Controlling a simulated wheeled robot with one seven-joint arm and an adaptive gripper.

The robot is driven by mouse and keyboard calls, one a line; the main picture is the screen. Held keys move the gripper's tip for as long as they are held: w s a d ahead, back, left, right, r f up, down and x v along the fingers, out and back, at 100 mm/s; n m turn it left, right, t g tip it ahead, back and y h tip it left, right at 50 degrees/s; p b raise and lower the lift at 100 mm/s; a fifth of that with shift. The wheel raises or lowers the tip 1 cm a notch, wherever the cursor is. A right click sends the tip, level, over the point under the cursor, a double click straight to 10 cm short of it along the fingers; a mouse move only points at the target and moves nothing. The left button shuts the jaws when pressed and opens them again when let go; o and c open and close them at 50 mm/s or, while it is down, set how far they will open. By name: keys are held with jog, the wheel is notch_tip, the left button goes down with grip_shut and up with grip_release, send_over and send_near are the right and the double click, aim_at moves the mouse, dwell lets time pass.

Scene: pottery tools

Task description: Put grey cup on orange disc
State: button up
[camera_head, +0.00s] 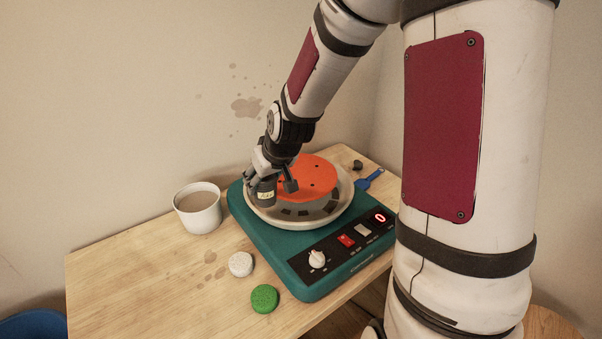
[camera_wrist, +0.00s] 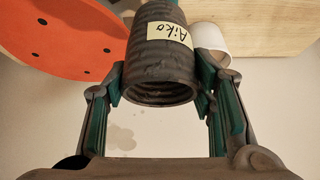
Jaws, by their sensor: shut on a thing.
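The dark grey cup (camera_wrist: 158,60) has ribbed sides and a label reading "Aiko". It is between my gripper's fingers (camera_wrist: 160,88), which are shut on it. In the head view the cup (camera_head: 265,192) is at the left edge of the orange disc, and my gripper (camera_head: 272,180) is around it. The orange disc (camera_head: 318,172) lies in the round pan of the teal pottery wheel. In the wrist view the orange disc (camera_wrist: 60,35) is left of the cup, with several dark holes. I cannot tell whether the cup touches the disc or pan.
The teal wheel base (camera_head: 300,278) has a knob, switches and a red display. A white mug of brown liquid (camera_head: 199,214) stands to its left. A white round piece (camera_head: 241,264) and a green one (camera_head: 264,298) lie in front. A blue tool (camera_head: 369,180) lies behind right.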

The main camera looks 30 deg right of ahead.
jog(key=d+r, duration=0.1)
jog(key=d, duration=0.2)
jog(key=shift+w+r, duration=0.2)
jog(key=shift+r, duration=0.15)
send_over(299, 173)
jog(key=f, duration=0.2)
jog(key=shift+f, duration=1.45)
jog(key=shift+f, duration=0.1)
jog(key=o, duration=1.3)
jog(key=shift+s, duration=0.1)
